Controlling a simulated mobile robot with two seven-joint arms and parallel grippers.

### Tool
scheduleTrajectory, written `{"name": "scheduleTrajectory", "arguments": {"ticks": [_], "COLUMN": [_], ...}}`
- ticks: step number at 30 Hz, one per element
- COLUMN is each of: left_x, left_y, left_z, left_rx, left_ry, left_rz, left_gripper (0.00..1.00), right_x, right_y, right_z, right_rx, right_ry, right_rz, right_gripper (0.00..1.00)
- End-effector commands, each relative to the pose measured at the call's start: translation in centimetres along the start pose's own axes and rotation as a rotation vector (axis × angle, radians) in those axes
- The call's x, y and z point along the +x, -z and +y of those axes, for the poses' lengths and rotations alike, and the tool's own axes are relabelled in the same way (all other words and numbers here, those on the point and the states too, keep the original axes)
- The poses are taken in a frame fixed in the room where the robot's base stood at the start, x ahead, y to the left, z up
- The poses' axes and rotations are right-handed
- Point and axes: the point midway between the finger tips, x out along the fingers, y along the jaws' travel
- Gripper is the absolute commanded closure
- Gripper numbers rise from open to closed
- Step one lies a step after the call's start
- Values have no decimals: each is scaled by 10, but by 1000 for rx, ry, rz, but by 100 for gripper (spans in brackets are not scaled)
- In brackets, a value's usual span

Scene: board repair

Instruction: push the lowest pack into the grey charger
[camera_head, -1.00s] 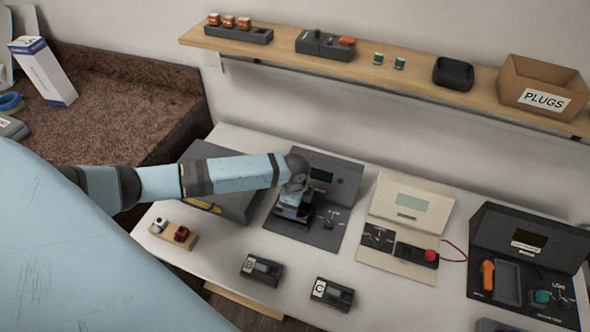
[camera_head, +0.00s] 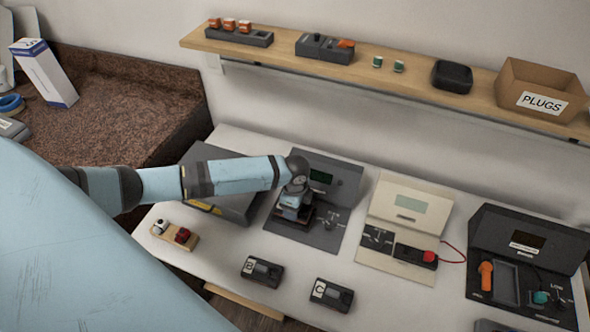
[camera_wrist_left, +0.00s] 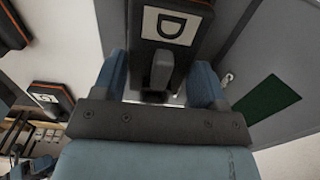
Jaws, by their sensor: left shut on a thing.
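The grey charger (camera_head: 334,180) stands on the white table with a small green screen on its sloped panel. My left gripper (camera_head: 292,204) is low over its base, pointing down. In the left wrist view, my left gripper (camera_wrist_left: 162,82) is shut on a dark pack with orange edging and a white "D" label (camera_wrist_left: 170,24). The fingers lie on both sides of the pack's grey handle. The pack is at the charger's base, but the arm and gripper hide how far in it sits. Packs marked B (camera_head: 262,271) and C (camera_head: 331,294) lie on the table in front. My right gripper is out of view.
A beige tester (camera_head: 410,205) with a red-knobbed black unit (camera_head: 416,255) stands to the right, then a black station (camera_head: 528,245). A small wooden block (camera_head: 172,238) with white and red parts is at left. A shelf (camera_head: 425,84) runs above at the back.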

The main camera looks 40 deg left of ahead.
Motion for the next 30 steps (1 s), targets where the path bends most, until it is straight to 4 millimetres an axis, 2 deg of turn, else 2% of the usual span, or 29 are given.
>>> {"name": "scheduleTrajectory", "arguments": {"ticks": [30], "left_x": [8], "left_y": [0], "left_z": [0], "left_rx": [0], "left_ry": [1], "left_rz": [1], "left_gripper": [59], "right_x": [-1], "right_y": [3], "right_z": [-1], "right_rx": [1], "right_ry": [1], "right_rz": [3], "right_gripper": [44]}}
